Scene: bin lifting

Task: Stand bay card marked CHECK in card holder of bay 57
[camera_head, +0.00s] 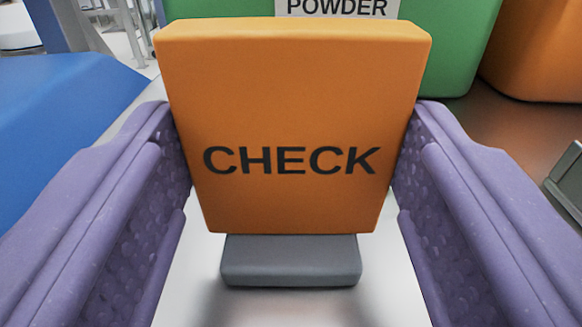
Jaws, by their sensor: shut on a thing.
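The orange bay card marked CHECK (290,100) fills the middle of the view, upright, its black lettering facing me. My gripper (292,150) is shut on it, with one purple padded finger against each side edge. A grey block-like holder (290,262) shows just below the card's lower edge, on the pale surface. The card hides the top of this holder, so I cannot tell whether the card stands in it or is above it. No bay number is in view.
A green bin (455,50) with a white label reading POWDER (338,8) stands behind the card. An orange bin (535,60) is at the upper right. A grey object (568,185) is at the right edge. A blue surface (60,120) lies at left.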

